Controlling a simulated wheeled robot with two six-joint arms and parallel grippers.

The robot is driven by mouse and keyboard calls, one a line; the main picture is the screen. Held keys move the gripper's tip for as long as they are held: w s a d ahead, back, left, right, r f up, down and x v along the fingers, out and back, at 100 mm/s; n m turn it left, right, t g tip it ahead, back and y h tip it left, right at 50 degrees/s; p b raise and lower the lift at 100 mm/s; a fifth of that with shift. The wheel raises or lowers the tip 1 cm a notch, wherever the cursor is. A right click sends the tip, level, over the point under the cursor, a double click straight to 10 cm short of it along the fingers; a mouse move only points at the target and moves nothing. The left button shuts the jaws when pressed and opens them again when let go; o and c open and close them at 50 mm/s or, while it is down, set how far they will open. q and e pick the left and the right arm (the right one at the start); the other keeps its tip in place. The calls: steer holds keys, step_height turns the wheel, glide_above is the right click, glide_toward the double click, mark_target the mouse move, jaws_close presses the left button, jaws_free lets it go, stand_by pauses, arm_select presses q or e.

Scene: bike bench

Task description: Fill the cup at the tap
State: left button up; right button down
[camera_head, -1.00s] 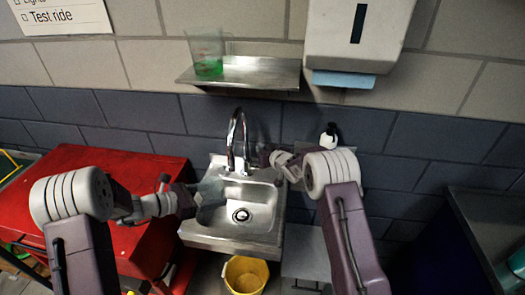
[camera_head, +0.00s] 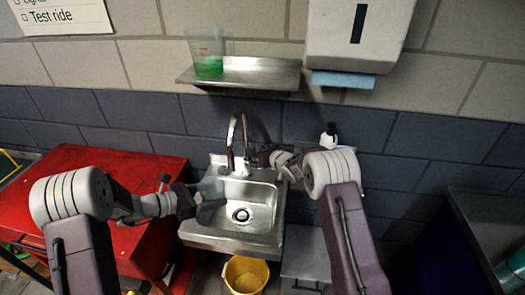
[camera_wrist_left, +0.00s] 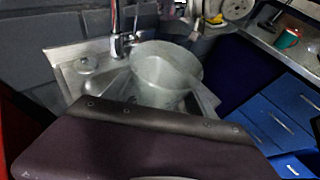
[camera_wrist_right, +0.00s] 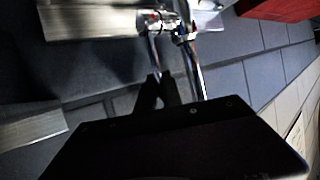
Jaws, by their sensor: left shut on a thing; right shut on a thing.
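My left gripper (camera_head: 196,201) is shut on a clear, greyish cup (camera_head: 211,190), held at the left side of the steel sink (camera_head: 262,205). The cup (camera_wrist_left: 165,72) shows large in the left wrist view, with the tap behind it. The chrome tap (camera_head: 231,150) rises at the back of the sink. My right gripper (camera_head: 268,157) is at the tap's right side; in the right wrist view its dark fingers (camera_wrist_right: 158,90) are together close to the tap's chrome pipes (camera_wrist_right: 190,60). I cannot make out running water.
A shelf (camera_head: 270,75) above holds a clear jug with green liquid (camera_head: 208,66). A paper towel dispenser (camera_head: 355,35) hangs at right. A red cabinet (camera_head: 80,165) is left; a yellow bucket (camera_head: 246,275) is below the sink.

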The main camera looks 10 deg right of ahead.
stand_by(0.6)
steer(key=shift+s+a+f+t, duration=0.1)
steer(key=shift+s+a+t, duration=0.1)
steer(key=shift+s+t, duration=0.1)
steer(key=shift+s+a+n+t, duration=0.15)
steer(key=shift+s+n+t, duration=0.6)
steer(key=shift+t, duration=0.35)
steer(key=c, duration=1.5)
jaws_free()
step_height(320, 180, up, 10)
